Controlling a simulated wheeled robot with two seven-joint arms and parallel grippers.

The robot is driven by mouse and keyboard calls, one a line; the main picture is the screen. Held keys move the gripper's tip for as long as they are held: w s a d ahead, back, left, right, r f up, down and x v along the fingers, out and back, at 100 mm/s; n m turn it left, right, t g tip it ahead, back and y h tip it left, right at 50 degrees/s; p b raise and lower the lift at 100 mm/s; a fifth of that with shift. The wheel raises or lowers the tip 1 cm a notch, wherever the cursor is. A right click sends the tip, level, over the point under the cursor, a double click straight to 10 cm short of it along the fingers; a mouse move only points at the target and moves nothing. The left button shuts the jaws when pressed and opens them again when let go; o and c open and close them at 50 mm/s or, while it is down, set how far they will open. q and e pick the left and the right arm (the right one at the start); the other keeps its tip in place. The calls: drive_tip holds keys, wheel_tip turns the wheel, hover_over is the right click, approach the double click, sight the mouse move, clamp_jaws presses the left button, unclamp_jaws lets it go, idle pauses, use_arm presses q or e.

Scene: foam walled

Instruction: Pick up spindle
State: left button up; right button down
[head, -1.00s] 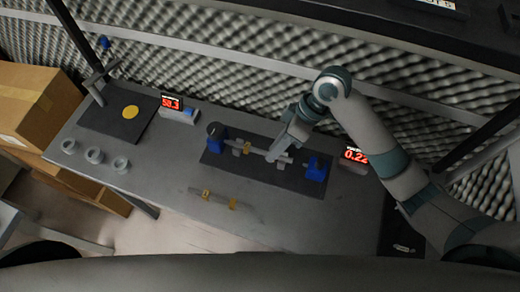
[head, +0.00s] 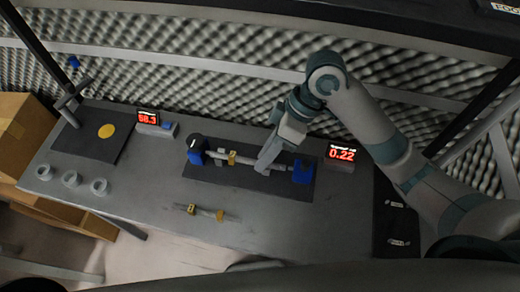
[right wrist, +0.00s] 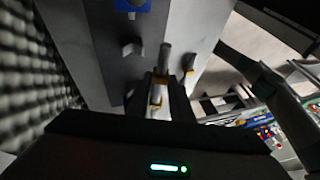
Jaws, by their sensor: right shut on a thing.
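A grey spindle with a gold band (head: 232,158) lies lengthwise between two blue end blocks (head: 303,172) of a dark fixture plate (head: 240,182) in the head view. My right gripper (head: 262,168) points down at the spindle, right of the gold band, and is shut on it. In the right wrist view the spindle's shaft (right wrist: 165,60) runs up from between the fingers (right wrist: 160,95), beside a grey post (right wrist: 132,48). I cannot tell whether it is clear of its supports. A second shaft with gold bands (head: 207,211) lies nearer on the table. My left gripper is not in view.
Displays reading 58.3 (head: 148,117) and 0.22 (head: 342,153) stand behind the fixture. Grey foam walls (head: 220,60) close off the back.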

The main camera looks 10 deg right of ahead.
drive_tip(key=s+d+r, duration=0.2)
drive_tip(key=s+r, duration=0.2)
drive_tip(key=s, duration=0.3)
drive_tip(key=shift+r+b, duration=0.25)
drive_tip(key=shift+b, duration=0.05)
